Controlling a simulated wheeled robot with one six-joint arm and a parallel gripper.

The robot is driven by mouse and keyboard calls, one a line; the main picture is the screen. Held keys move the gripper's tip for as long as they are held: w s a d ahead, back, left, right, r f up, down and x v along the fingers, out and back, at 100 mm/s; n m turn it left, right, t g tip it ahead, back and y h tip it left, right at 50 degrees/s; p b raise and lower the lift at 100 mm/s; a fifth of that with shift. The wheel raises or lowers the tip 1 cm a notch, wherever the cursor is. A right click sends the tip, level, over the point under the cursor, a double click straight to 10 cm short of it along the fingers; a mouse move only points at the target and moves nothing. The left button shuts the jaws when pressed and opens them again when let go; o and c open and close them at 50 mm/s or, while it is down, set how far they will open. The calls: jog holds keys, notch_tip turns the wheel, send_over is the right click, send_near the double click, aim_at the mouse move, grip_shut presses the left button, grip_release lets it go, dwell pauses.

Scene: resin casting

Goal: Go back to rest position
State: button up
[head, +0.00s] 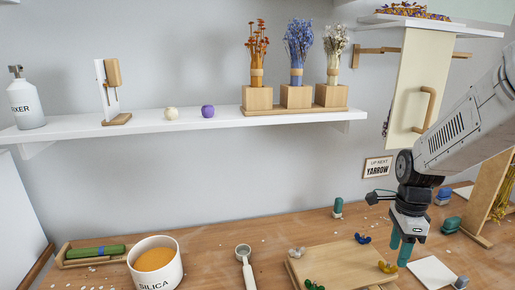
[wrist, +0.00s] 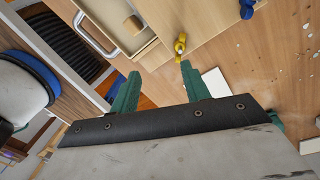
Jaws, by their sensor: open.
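My gripper (head: 400,250) hangs at the lower right of the head view, above the workbench near the right edge of a wooden board (head: 335,258). Its two green fingers are apart with nothing between them. In the wrist view my gripper (wrist: 157,90) also shows open and empty. A small yellow piece (head: 387,267) lies on the board, just left of my fingers in the head view. It also shows in the wrist view (wrist: 180,43), beyond the fingertips.
A white silica tub (head: 155,270), a scoop (head: 244,262) and a green roll in a wooden tray (head: 95,253) lie on the bench. A white card (head: 432,272) is beside my gripper. A wall shelf (head: 190,125) holds vases with dried flowers (head: 297,55). A cabinet door (head: 420,85) hangs behind my arm.

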jog(key=s+a+r+n+t, duration=0.1)
jog(key=s+a+r+n, duration=0.3)
jog(key=s+n, duration=0.6)
jog(key=s+a+r+n+t, duration=0.1)
jog(key=s+a+r+n, duration=0.4)
jog(key=s+r+n, duration=0.4)
jog(key=shift+s+a+n, duration=0.2)
jog(key=shift+s+n, duration=0.45)
jog(key=shift+n, duration=0.35)
